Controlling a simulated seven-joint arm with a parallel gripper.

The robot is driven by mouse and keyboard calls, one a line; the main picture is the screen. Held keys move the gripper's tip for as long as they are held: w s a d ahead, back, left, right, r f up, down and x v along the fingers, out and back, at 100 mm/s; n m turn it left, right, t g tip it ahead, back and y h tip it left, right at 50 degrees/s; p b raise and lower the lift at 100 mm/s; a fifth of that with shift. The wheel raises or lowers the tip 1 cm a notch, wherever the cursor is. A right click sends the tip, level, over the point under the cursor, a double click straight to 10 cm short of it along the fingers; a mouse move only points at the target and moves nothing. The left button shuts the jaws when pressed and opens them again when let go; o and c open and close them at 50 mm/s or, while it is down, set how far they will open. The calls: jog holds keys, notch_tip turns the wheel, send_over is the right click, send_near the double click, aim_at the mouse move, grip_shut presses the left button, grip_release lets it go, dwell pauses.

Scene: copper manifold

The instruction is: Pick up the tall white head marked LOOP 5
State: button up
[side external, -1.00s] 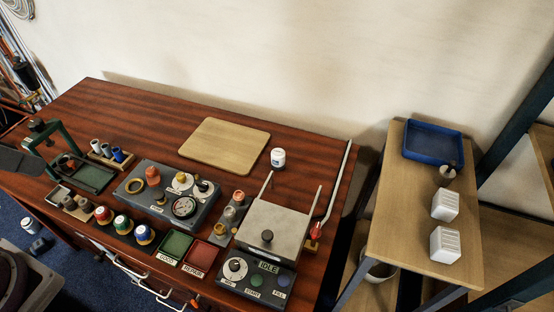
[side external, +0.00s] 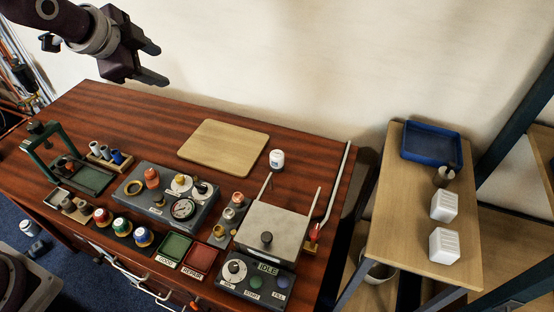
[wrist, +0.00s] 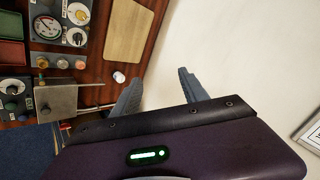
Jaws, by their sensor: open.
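A small upright white cylinder (side external: 277,158) with a dark mark on its side stands on the wooden bench, right of the tan board. It also shows in the wrist view (wrist: 118,77), left of my fingers. It is the only white head-like piece I see standing alone, but its lettering is too small to read as LOOP 5. My gripper (side external: 155,65) is open and empty, high above the back left of the bench, well apart from the cylinder. In the wrist view its two grey fingers (wrist: 160,90) are spread with the pale wall behind them.
The tan board (side external: 225,146) lies flat left of the cylinder. A grey box with a plate lid (side external: 275,230) and upright rods stands in front of it. A gauge panel (side external: 160,212) and coloured pieces fill the front. A side shelf (side external: 400,235) holds a blue tray (side external: 432,143) and white blocks.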

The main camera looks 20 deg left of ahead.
jog(key=w+d+f+m+t, duration=0.2)
jog(key=w+f+m, duration=0.6)
jog(key=w+f, duration=0.25)
jog(key=m+t+h, duration=0.1)
jog(key=m+h, duration=0.6)
jog(key=m, duration=1.5)
send_near(271, 158)
jog(key=x, duration=0.3)
jog(key=shift+s+d+f, duration=0.1)
jog(key=shift+d+f, duration=0.1)
jog(key=x, duration=0.6)
jog(key=shift+w+r, duration=0.15)
jog(key=shift+w, duration=0.05)
jog(key=shift+w+d, duration=0.1)
jog(key=shift+w, duration=0.2)
grip_shut()
